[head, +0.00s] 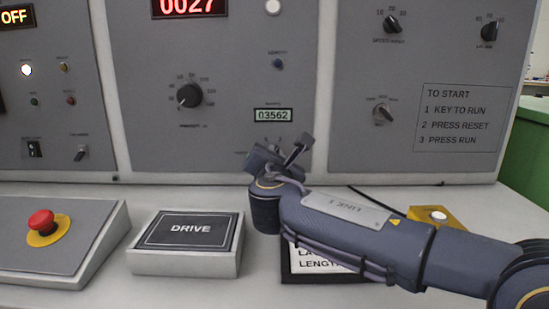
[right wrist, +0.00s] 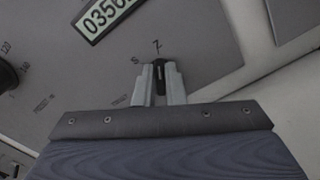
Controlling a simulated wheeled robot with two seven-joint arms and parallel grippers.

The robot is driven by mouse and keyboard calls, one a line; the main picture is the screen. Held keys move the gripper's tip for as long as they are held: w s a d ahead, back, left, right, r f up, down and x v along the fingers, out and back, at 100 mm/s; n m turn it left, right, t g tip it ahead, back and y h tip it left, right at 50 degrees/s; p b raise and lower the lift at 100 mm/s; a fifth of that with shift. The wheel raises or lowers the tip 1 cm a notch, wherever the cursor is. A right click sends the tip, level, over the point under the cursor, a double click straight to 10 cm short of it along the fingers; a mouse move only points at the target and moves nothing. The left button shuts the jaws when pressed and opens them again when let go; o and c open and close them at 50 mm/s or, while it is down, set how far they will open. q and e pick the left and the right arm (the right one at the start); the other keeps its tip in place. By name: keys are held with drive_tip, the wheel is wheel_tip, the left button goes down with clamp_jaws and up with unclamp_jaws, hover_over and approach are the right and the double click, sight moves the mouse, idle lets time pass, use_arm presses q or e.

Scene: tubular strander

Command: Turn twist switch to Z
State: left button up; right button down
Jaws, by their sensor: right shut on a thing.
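The twist switch is a small dark knob on the grey panel below the 03562 counter (head: 273,115). In the right wrist view the knob (right wrist: 160,74) shows between the two fingers of my right gripper (right wrist: 159,85), which is shut on it. The knob's far end points up, close to a small mark that looks like a Z (right wrist: 156,47). Another small mark, perhaps an S, is to its left. In the head view my right gripper (head: 279,157) is against the panel and hides most of the switch. My left gripper is not in view.
A large dial (head: 188,95) is left of the counter, and a blue button (head: 278,64) is above it. A DRIVE plate (head: 189,233) and a red emergency stop button (head: 42,222) are on the ledge. A small dark switch (head: 382,114) is on the right panel.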

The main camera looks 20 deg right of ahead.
drive_tip(key=c, duration=1.5)
unclamp_jaws()
drive_tip(key=p+v, duration=0.1)
drive_tip(key=v, duration=0.6)
drive_tip(key=shift+s, duration=0.4)
drive_tip(key=shift+a, duration=0.1)
